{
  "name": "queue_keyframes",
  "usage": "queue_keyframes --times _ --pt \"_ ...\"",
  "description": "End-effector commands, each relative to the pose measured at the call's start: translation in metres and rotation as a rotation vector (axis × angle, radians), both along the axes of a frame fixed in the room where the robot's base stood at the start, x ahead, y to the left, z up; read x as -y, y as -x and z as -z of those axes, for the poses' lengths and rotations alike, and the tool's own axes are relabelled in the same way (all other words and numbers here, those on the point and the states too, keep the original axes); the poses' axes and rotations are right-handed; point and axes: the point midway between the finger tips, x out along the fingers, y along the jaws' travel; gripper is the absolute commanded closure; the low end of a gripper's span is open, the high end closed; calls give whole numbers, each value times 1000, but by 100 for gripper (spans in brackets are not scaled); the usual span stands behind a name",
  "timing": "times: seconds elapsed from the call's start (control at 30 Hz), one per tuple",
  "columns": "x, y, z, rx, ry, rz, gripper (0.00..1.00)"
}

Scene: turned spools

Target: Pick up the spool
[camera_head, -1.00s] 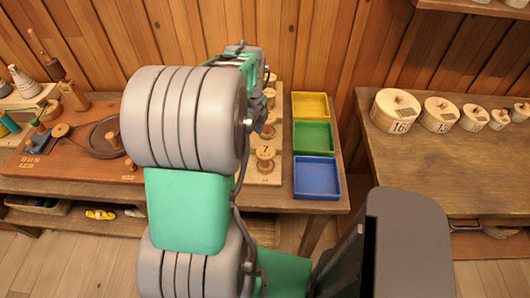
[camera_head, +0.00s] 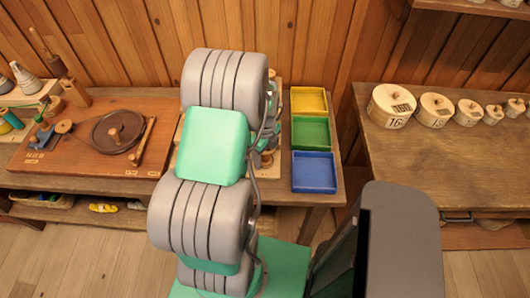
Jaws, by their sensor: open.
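A wooden spool (camera_head: 267,158) stands on a pale board on the left workbench, just left of the coloured trays. Only part of it shows past my arm. My arm covers most of the pale board (camera_head: 283,172) and any other spools on it. My gripper is hidden behind my own arm links, so its fingers and its distance from the spool cannot be seen.
Yellow (camera_head: 309,101), green (camera_head: 311,133) and blue (camera_head: 314,173) trays stand right of the board and look empty. A wooden base with a dark disc (camera_head: 117,131) lies left. Several round lidded boxes (camera_head: 391,106) stand on the right bench (camera_head: 440,165).

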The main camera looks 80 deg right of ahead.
Motion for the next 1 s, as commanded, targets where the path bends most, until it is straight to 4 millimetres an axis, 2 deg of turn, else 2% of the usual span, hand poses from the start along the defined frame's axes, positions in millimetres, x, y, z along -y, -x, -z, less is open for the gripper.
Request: queue_keyframes --times 0.1,0.7,1.0 --pt "0 0 0 0 0 0 33" --pt "0 0 -1 0 0 -1 82" --pt "0 0 -3 0 1 -1 84"
